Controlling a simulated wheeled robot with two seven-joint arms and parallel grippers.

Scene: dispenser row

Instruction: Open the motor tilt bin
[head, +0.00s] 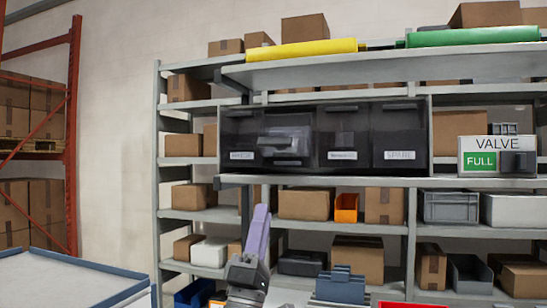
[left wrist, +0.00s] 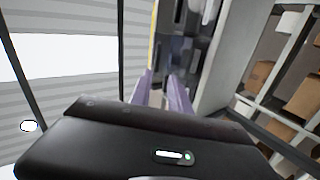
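A row of dark, see-through tilt bins (head: 345,125) sits on the upper shelf in the head view. The rightmost bin's label reads SPARE (head: 398,155); the other labels are too small or hidden, so I cannot tell which says motor. My left gripper (head: 261,212) has purple fingers pointing up, below the bins and apart from them. In the left wrist view its two fingers (left wrist: 163,92) stand apart with nothing between them, dark bin fronts (left wrist: 176,50) beyond. My right gripper is out of view.
A shelf board edge (head: 320,181) runs under the bins, above my left gripper. Cardboard boxes (head: 306,204) and an orange bin (head: 346,208) fill the shelf below. A pale table (head: 65,280) is at lower left.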

